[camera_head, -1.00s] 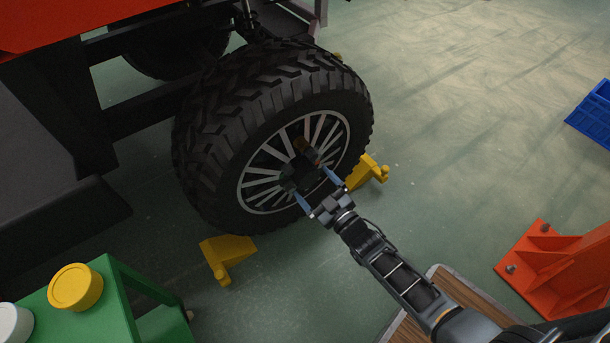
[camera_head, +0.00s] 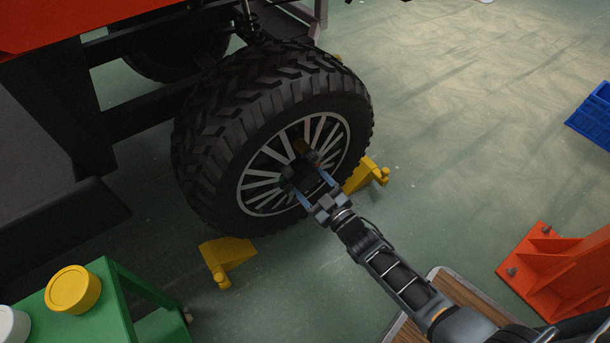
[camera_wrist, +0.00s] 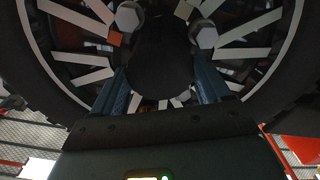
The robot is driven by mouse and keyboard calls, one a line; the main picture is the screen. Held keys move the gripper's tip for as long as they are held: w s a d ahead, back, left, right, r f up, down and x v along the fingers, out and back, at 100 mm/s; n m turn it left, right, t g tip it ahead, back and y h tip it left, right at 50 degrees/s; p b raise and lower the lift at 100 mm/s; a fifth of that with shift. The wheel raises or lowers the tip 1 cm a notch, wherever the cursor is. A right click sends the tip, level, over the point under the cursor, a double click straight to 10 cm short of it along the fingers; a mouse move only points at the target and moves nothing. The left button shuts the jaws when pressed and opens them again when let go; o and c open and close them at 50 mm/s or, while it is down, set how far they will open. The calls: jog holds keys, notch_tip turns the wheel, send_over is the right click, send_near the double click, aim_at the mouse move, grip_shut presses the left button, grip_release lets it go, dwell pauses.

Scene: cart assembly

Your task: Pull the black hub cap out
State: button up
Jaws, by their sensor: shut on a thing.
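The black hub cap (camera_wrist: 160,60) is a dark round piece at the centre of the wheel, between my two fingers in the wrist view. My gripper (camera_wrist: 162,85) is shut on it, one blue finger on each side. In the head view my gripper (camera_head: 314,185) reaches the wheel hub from the lower right and partly hides the cap. The wheel (camera_head: 215,140) has a thick black tyre and silver spokes. I cannot tell whether the cap is still seated in the hub.
Yellow chocks (camera_head: 228,259) stand on the floor beside the wheel, with another one (camera_head: 366,176) to its right. A green cart (camera_head: 60,310) carrying a yellow lid (camera_head: 73,289) is at lower left. An orange stand (camera_head: 550,265) and blue crate (camera_head: 595,115) are at right.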

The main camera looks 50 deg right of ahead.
jog(key=shift+c, duration=0.7)
jog(key=shift+s, duration=0.35)
jog(key=s, duration=0.2)
jog(key=s+a+p, duration=0.1)
jog(key=s, duration=0.1)
jog(key=shift+s, duration=0.4)
